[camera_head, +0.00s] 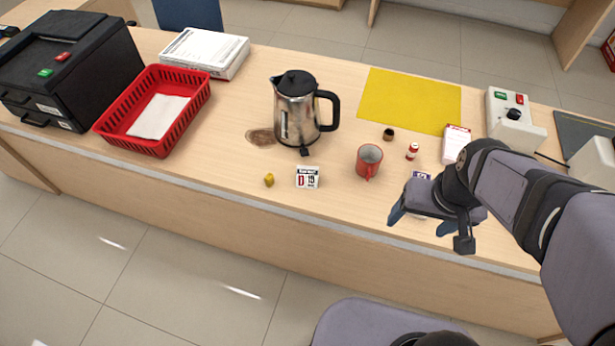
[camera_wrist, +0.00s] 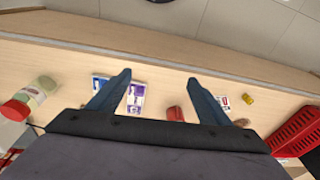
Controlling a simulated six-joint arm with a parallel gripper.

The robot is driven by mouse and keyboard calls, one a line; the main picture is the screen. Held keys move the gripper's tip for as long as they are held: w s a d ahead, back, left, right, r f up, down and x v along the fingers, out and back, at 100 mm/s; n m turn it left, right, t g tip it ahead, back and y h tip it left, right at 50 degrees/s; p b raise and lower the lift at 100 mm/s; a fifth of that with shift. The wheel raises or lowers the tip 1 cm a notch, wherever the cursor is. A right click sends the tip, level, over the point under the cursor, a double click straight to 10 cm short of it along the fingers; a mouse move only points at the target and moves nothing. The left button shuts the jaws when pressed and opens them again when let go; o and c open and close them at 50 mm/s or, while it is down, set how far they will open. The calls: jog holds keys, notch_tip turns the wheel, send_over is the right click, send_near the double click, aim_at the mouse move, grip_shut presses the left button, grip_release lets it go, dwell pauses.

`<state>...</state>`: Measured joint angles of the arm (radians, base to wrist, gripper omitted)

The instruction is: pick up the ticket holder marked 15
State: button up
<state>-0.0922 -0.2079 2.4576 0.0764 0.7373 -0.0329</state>
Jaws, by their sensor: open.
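The ticket holder marked 15 (camera_head: 307,178) is a small white block with a dark top band, a red letter D and a black 15. It stands near the counter's front edge, left of the red mug. In the wrist view a small white and red piece (camera_wrist: 223,101), beside the right finger, appears to be it. My gripper (camera_head: 420,222) is open and empty, well to the right of the holder, over the front edge. Its fingers also show in the wrist view (camera_wrist: 158,78). A blue-marked ticket holder (camera_head: 421,175) is partly hidden behind my gripper; a purple one (camera_wrist: 136,98) shows in the wrist view.
A yellow piece (camera_head: 269,180) lies just left of the holder. The steel kettle (camera_head: 297,112) stands behind it. The red mug (camera_head: 369,160) stands between holder and gripper. A red basket (camera_head: 197,100), yellow mat (camera_head: 410,98) and small red-white bottle (camera_head: 412,152) are also on the counter.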

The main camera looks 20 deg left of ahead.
jog(key=w+a+f+n+t+y+b, duration=0.1)
jog(key=w+a+f+t+y+b, duration=0.2)
jog(key=w+a, duration=0.65)
notch_tip(320, 180, up, 4)
jog(key=t+b, duration=0.7)
jog(key=t, duration=0.6)
send_over(307, 177)
jog(key=v, duration=0.2)
jog(key=shift+n, duration=0.3)
notch_tip(307, 177, down, 18)
jog(key=shift+r, duration=0.2)
jog(key=shift+f+p+x, duration=0.15)
jog(key=shift+p+x, duration=0.35)
jog(key=shift+x, duration=1.3)
jog(key=shift+f+p+x, duration=0.15)
jog(key=shift+p+x, duration=0.35)
jog(key=shift+x, duration=1.35)
jog(key=shift+c, duration=0.6)
jog(key=c, duration=1)
